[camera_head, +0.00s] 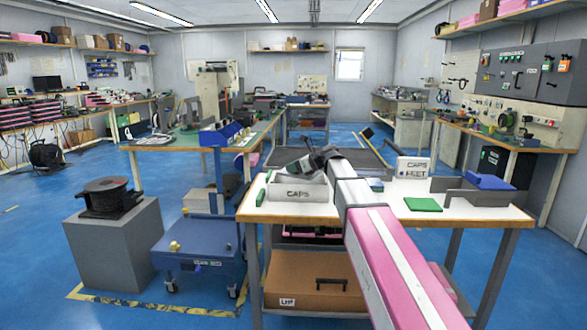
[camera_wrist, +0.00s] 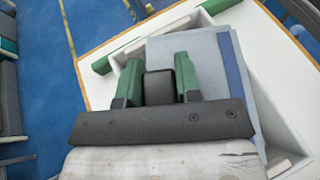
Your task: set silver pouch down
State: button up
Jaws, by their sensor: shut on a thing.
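In the wrist view, my gripper (camera_wrist: 158,75) points down over a white-walled bin, its two green-padded fingers apart on either side of a dark block (camera_wrist: 159,86). A flat, pale grey-blue sheet with a darker blue strip, likely the silver pouch (camera_wrist: 208,50), lies beneath and around the fingers. Where the fingers meet it is hidden, and I cannot tell whether it touches the bin floor. In the head view, my gripper (camera_head: 322,158) is a dark shape above the white bin marked CAPS (camera_head: 298,193); the pouch is not clear there.
The bin stands on the left of a white-topped workbench (camera_head: 385,210). A blue cart (camera_head: 202,248) stands left of the bench.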

jog(key=shift+f, duration=0.55)
jog(key=o, duration=1)
jog(key=shift+r, duration=0.65)
jog(key=v, duration=1.2)
